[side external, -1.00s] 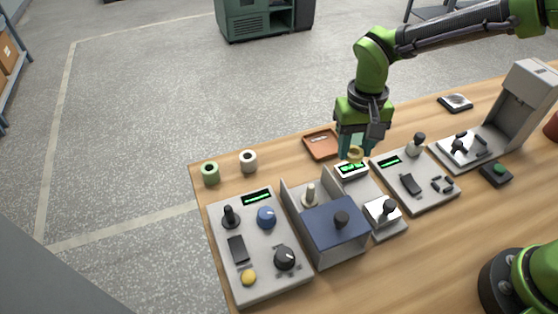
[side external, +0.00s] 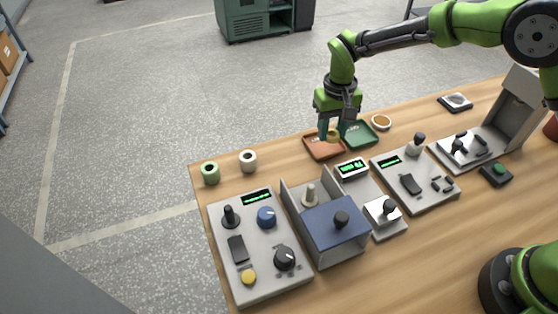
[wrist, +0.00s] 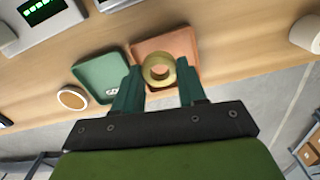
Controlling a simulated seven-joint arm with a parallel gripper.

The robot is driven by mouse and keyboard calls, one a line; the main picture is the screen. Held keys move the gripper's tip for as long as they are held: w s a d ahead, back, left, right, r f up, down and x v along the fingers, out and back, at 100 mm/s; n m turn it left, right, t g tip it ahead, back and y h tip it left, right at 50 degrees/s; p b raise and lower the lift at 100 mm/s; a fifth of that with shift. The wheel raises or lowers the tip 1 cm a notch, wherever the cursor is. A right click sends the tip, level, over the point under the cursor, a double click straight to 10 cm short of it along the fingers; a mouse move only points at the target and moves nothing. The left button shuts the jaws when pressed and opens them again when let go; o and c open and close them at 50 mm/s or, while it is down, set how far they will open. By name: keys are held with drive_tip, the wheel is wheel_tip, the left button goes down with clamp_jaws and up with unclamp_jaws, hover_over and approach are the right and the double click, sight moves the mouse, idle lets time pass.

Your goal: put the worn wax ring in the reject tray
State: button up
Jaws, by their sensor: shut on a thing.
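My gripper (side external: 334,133) is shut on a yellowish wax ring (wrist: 159,70), held between its two green fingertips. The ring also shows below the fingers in the side view (side external: 333,136). It is over the orange-brown tray (side external: 317,149), which lies behind it in the wrist view (wrist: 187,46). Whether the ring touches the tray is hard to tell. A green tray (side external: 360,136) with small pale lettering sits right beside the orange-brown one; it also shows in the wrist view (wrist: 98,72). I cannot read which tray is marked for rejects.
A small round pale-rimmed, brown item (side external: 381,122) lies beyond the green tray. A green bobbin (side external: 210,173) and a white bobbin (side external: 248,161) stand at the left. Control panels, including a display unit (side external: 351,168) and a blue-covered box (side external: 333,229), fill the front.

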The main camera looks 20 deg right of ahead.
sight(323, 145)
drive_tip(key=shift+w+a, duration=0.25)
drive_tip(key=shift+w, duration=0.55)
drive_tip(key=shift+w+f, duration=0.2)
drive_tip(key=shift+f, duration=1.65)
drive_tip(key=shift+f, duration=0.15)
drive_tip(key=o, duration=0.7)
